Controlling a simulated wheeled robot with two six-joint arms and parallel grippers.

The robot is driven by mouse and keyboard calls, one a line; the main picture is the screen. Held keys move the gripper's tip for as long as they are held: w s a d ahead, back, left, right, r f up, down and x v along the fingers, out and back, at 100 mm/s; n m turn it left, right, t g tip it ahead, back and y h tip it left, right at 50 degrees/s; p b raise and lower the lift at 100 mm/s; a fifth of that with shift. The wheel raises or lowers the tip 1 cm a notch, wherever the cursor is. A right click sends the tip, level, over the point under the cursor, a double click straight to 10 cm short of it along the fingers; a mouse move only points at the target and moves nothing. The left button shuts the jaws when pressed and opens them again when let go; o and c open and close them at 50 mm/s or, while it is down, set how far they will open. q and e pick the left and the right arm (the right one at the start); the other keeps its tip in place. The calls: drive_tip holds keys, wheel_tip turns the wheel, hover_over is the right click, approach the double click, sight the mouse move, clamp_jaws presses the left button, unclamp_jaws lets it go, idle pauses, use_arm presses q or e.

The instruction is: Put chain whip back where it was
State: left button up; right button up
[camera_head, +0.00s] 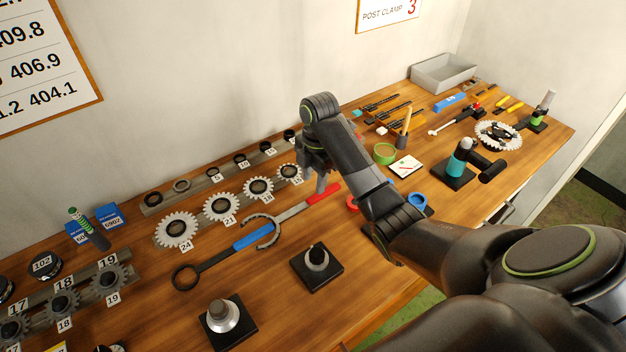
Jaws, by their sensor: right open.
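A long tool with a red handle (323,194) and a grey bar lies on the wooden bench (375,275); it looks like the chain whip. A curved dark chain-like end (266,243) arcs at its lower left, beside a blue-handled tool (252,236) with a dark ring end. My right gripper (320,182) is open, pointing down over or beside the red handle. Whether its fingers touch the handle I cannot tell. My left gripper is out of view.
Numbered sprockets (221,206) line a rail behind the tools. Two black-based posts (316,257) stand in front. A green cup (384,153), a teal-topped clamp (461,160) and a grey tray (445,74) are to the right. My right arm hides part of the bench.

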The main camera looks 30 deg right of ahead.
drive_tip(key=r+p, duration=0.1)
drive_tip(key=r, duration=0.1)
drive_tip(key=r+p, duration=0.3)
drive_tip(key=shift+w+d+r, duration=0.1)
drive_tip(key=shift+d+r, duration=0.15)
drive_tip(key=shift+r, duration=0.15)
drive_tip(key=shift+f, duration=0.1)
